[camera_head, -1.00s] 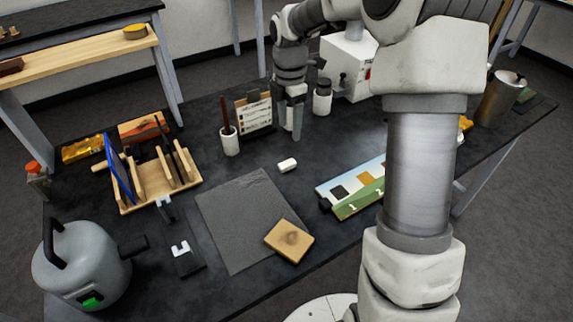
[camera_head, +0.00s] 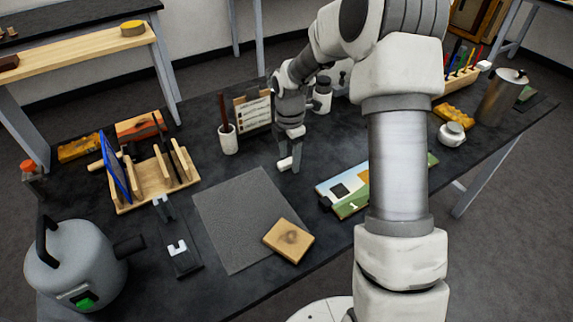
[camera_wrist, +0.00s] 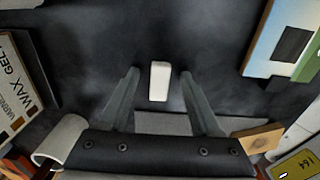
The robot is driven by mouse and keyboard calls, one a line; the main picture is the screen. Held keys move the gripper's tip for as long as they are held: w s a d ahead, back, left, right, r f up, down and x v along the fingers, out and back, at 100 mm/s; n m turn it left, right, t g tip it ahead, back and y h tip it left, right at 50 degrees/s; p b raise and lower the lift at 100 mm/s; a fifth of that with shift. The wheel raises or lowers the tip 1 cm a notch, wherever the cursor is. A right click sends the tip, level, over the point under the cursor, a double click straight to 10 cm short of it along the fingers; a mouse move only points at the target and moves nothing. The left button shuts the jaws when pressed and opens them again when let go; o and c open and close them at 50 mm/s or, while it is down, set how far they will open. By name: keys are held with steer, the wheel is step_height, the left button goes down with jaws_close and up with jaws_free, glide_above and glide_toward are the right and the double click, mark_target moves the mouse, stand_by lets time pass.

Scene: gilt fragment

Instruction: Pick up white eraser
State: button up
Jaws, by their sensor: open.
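The white eraser (camera_head: 285,163) is a small white block on the dark table, just beyond the far edge of the grey mat. In the wrist view the eraser (camera_wrist: 160,81) stands upright in the picture, midway between the two fingers and a little past their tips. My gripper (camera_head: 289,167) is lowered over it in the head view, with a finger partly hiding it. In the wrist view my gripper (camera_wrist: 160,75) is open, with clear gaps on both sides of the eraser. I cannot tell whether the fingertips touch the table.
A grey mat (camera_head: 235,215) with a wooden block (camera_head: 289,240) lies nearer. A white cup (camera_head: 228,141) and a label stand (camera_head: 252,115) stand behind left. A wooden rack (camera_head: 150,185) stands further left.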

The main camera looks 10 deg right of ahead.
mark_target(289, 160)
steer(key=shift+c, duration=0.2)
jaws_close()
steer(key=shift+r, duration=0.1)
steer(key=shift+r, duration=0.6)
step_height(289, 160, up, 3)
steer(key=shift+w+f+p, duration=0.1)
steer(key=shift+p, duration=0.25)
steer(key=s+d+r+p, duration=0.1)
steer(key=s+d+r, duration=0.4)
steer(key=d, duration=0.5)
step_height(289, 160, up, 2)
steer(key=shift+s+d, duration=0.15)
steer(key=shift+s, duration=0.25)
